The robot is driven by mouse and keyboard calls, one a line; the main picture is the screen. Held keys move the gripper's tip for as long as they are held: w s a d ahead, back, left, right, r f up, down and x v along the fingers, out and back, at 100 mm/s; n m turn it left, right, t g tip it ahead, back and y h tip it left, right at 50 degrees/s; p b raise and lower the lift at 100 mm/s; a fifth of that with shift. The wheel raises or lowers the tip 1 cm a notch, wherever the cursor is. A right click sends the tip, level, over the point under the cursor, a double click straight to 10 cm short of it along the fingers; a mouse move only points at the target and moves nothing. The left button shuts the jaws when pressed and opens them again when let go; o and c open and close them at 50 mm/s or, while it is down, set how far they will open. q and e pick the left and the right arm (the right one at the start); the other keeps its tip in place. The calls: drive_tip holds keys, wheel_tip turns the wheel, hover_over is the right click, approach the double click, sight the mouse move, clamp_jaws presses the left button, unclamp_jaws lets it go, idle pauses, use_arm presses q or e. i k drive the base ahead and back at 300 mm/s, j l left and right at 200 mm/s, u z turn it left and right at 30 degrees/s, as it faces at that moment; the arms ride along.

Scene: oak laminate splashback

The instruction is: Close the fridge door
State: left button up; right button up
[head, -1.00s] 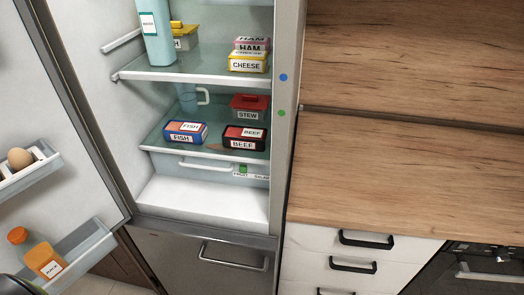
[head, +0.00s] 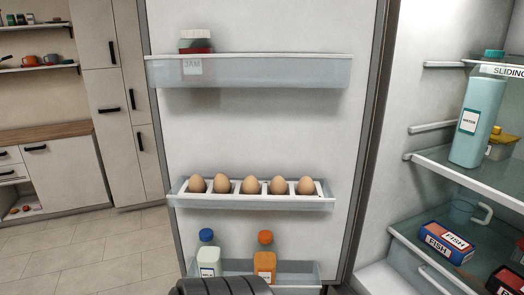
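The fridge door (head: 258,130) stands wide open in the middle of the head view, its inner side facing me. Its shelves hold a jam jar (head: 195,42), a row of eggs (head: 250,185), a milk bottle (head: 208,258) and an orange bottle (head: 265,260). The fridge interior (head: 420,90) is open at the right, with a water bottle (head: 478,110) and a fish pack (head: 447,243) on its shelves. A dark rounded part of my own arm shows at the bottom edge, in front of the lowest door shelf. Neither gripper's fingers are in view.
Left of the door is open tiled floor (head: 90,245). Beyond it stand a tall cabinet (head: 120,95) and a low cupboard (head: 62,175) with a wooden top. Wall shelves (head: 38,66) with cups are at the far left.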

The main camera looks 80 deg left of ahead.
sight(293, 96)
drive_tip(key=k+j+u, duration=0.15)
drive_tip(key=j+u, duration=0.3)
drive_tip(key=j, duration=0.65)
drive_tip(key=j+u, duration=0.45)
drive_tip(key=j, duration=0.6)
drive_tip(key=j+z, duration=0.35)
drive_tip(key=j, duration=0.2)
drive_tip(key=j+z, duration=0.35)
drive_tip(key=j, duration=0.25)
drive_tip(key=j+z, duration=0.35)
drive_tip(key=j, duration=0.2)
drive_tip(key=k+j+z, duration=0.15)
drive_tip(key=j+z, duration=0.2)
drive_tip(key=j, duration=0.15)
